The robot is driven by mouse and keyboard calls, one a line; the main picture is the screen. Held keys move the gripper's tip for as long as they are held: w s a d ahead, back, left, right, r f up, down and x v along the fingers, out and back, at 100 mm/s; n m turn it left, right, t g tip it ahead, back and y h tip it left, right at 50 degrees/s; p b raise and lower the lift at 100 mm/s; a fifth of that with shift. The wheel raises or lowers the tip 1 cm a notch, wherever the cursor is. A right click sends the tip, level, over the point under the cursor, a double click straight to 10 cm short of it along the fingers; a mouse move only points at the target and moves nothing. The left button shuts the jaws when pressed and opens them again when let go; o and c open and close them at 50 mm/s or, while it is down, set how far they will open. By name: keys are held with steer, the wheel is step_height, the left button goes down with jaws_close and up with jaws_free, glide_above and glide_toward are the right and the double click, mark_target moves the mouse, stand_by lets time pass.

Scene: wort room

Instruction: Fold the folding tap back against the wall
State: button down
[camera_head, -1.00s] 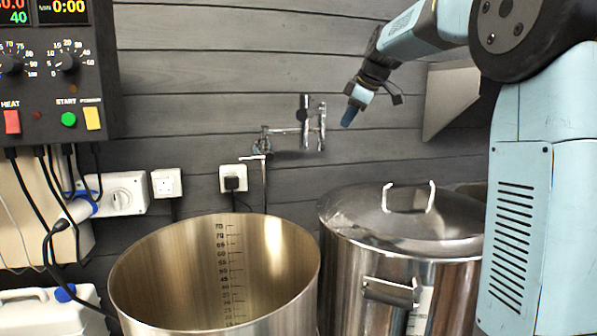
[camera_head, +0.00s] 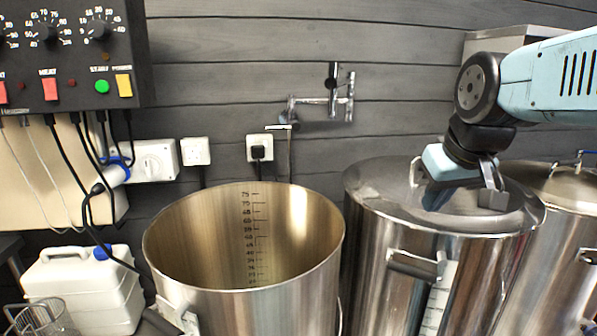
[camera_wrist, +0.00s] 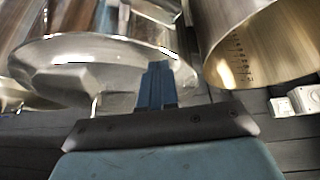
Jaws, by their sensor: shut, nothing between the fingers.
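The folding tap (camera_head: 335,104) is a jointed metal pipe fixed to the grey plank wall, in the head view. Its arm reaches left along the wall, with an end (camera_head: 290,112) above the back rim of the open pot. A thin vertical line hangs below that end; I cannot tell if it is pipe or liquid. My gripper (camera_head: 436,196) is shut and empty, low over the lidded pot, to the right of and below the tap. Its blue fingers also show in the wrist view (camera_wrist: 157,85), in front of the lid. The tap is not clear in the wrist view.
The open steel pot (camera_head: 160,250) stands below and left of the tap. The lidded pot (camera_head: 375,225) is under my gripper, its lid handle partly hidden. Another lidded pot (camera_head: 565,190) stands right. A control box (camera_head: 75,85), sockets (camera_head: 258,146) and cables are left.

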steer(key=s+f+m, duration=0.2)
steer(key=s+f, duration=0.2)
steer(key=w+a+r+y, duration=0.3)
steer(key=w+r+y, duration=0.2)
steer(key=w+r, duration=1.85)
steer(key=a+r+x, duration=0.1)
steer(key=a+x, duration=0.1)
steer(key=x, duration=1.1)
steer(key=shift+w+a, duration=0.25)
steer(key=shift+w, duration=0.2)
